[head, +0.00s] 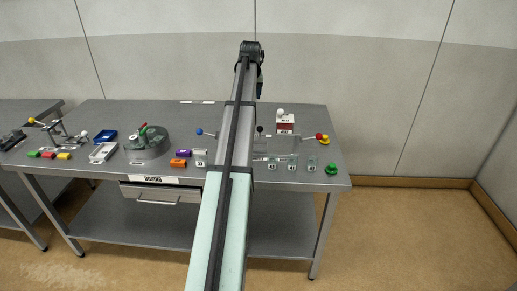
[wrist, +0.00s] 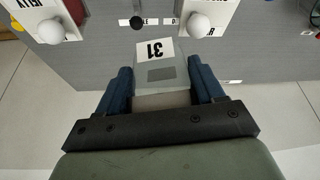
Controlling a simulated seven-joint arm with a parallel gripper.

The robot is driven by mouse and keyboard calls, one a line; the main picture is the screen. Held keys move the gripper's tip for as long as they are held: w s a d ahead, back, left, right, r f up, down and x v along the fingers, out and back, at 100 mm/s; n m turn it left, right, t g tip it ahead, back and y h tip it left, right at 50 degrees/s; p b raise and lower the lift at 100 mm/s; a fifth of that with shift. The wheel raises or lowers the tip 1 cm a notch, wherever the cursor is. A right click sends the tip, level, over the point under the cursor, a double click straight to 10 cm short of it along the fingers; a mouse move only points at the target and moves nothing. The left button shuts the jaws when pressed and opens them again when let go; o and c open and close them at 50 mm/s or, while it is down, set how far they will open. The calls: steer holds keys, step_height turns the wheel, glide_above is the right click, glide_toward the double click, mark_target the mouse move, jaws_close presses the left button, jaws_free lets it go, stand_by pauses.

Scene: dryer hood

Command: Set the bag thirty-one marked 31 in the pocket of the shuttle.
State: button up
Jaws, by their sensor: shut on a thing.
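Bag thirty-one (wrist: 168,62) is a pale, see-through packet with a white label reading 31, upside down in the wrist view. My gripper (wrist: 160,78) is shut on it, with one blue finger at each side. In the head view my gripper (head: 261,88) is at the far end of my outstretched arm, above the back of the steel table; the bag cannot be made out there. I cannot tell which part is the shuttle, and its pocket is not clearly seen. My arm hides the middle of the table.
The wrist view shows white-knobbed boxes at left (wrist: 45,22) and right (wrist: 205,22), with a black knob (wrist: 136,22) between. On the steel table (head: 120,112) stand several numbered clear containers (head: 292,165), a red-and-white box (head: 284,125), a green knob (head: 331,169) and a round grey fixture (head: 150,146).

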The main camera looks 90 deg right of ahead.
steer(key=m, duration=0.2)
glide_above(259, 145)
steer(key=a, duration=0.2)
step_height(259, 145, down, 9)
steer(key=shift+g, duration=0.4)
steer(key=shift+f, duration=5.2)
steer(key=shift+f, duration=0.55)
steer(key=o, duration=1)
steer(key=shift+f, duration=0.1)
steer(key=v, duration=1.3)
steer(key=shift+d+r, duration=0.25)
steer(key=shift+d, duration=0.05)
